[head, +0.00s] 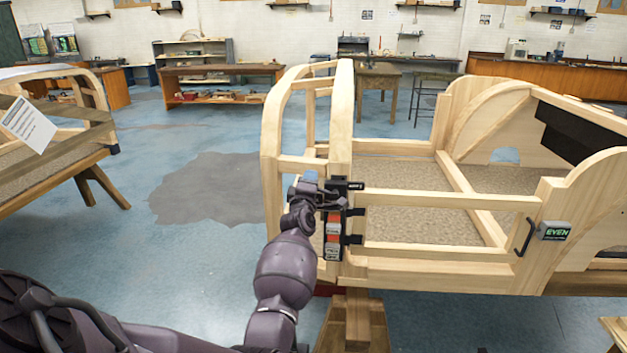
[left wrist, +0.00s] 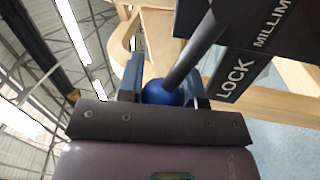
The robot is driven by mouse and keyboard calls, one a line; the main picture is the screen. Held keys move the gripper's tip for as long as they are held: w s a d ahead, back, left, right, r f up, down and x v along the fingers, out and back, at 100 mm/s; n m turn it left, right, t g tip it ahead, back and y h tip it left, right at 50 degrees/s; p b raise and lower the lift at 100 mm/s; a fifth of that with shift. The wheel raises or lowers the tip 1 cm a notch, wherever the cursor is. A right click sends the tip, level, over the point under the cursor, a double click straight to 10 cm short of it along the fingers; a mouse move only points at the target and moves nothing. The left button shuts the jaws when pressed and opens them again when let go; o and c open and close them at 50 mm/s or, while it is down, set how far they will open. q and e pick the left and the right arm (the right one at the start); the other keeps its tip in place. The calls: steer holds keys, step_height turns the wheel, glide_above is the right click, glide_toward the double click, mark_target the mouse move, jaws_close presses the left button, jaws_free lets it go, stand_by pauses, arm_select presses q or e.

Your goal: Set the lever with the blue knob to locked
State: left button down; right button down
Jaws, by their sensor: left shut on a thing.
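The blue knob (left wrist: 160,92) sits between the two fingers of my left gripper (left wrist: 165,88), which is shut on it. The lever's dark rod (left wrist: 194,50) runs from the knob up and right to a black plate (left wrist: 245,60) marked "LOCK" in white. In the head view my left gripper (head: 328,190) is at the top of a black panel (head: 334,222) with red and white parts, on the wooden frame's front post. The gripper and wrist hide the knob there. The lever's exact setting cannot be told. My right gripper is in neither view.
The wooden bodyframe (head: 440,199) fills the right, with a black handle (head: 525,238) and an "EVEN" label (head: 555,231) on its side. Another frame (head: 60,150) stands at the left on trestles. Blue floor between them is clear.

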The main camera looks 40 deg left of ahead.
arm_select(q)
steer(key=shift+s+a+f+n+y, duration=0.15)
steer(key=shift+f+n, duration=0.25)
steer(key=shift+n, duration=0.25)
steer(key=shift+w+f+n+y, duration=0.15)
steer(key=shift+f+n, duration=0.2)
steer(key=shift+n, duration=0.3)
steer(key=shift+s, duration=0.1)
steer(key=c, duration=0.8)
jaws_free()
